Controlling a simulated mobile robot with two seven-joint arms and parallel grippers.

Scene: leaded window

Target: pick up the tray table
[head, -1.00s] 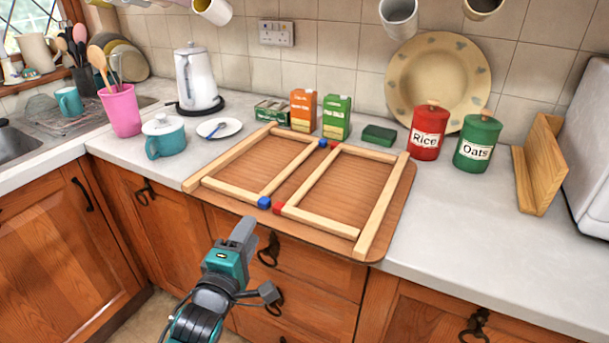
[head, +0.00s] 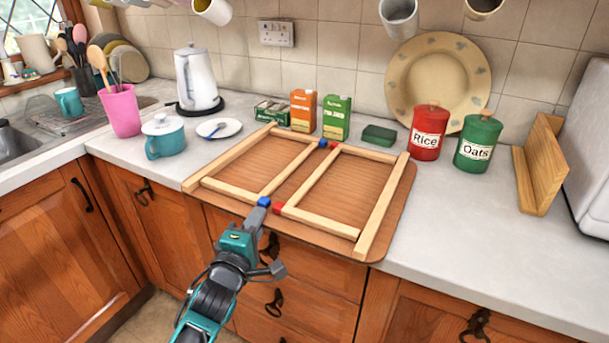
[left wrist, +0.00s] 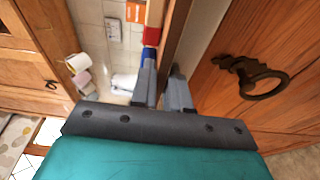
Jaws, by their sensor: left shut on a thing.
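The tray table (head: 350,190) lies on the worktop, a flat brown board with pale wooden bars forming two frames on its upper side. Blue and red blocks mark the inner ends of the bars. Its front edge overhangs the drawers. My left gripper (head: 258,214) is at the middle of that front edge, just by the front blue block (head: 264,201). In the left wrist view, the fingers (left wrist: 164,90) are on either side of the tray table's brown board (left wrist: 175,28), shut on its edge. My right gripper is not in view.
Behind the tray table stand an orange carton (head: 303,111), a green carton (head: 336,118) and a green block (head: 379,135). A red Rice tin (head: 428,134) and a green Oats tin (head: 477,143) stand to its right. A teal pot (head: 164,137) is left. Worktop at front right is clear.

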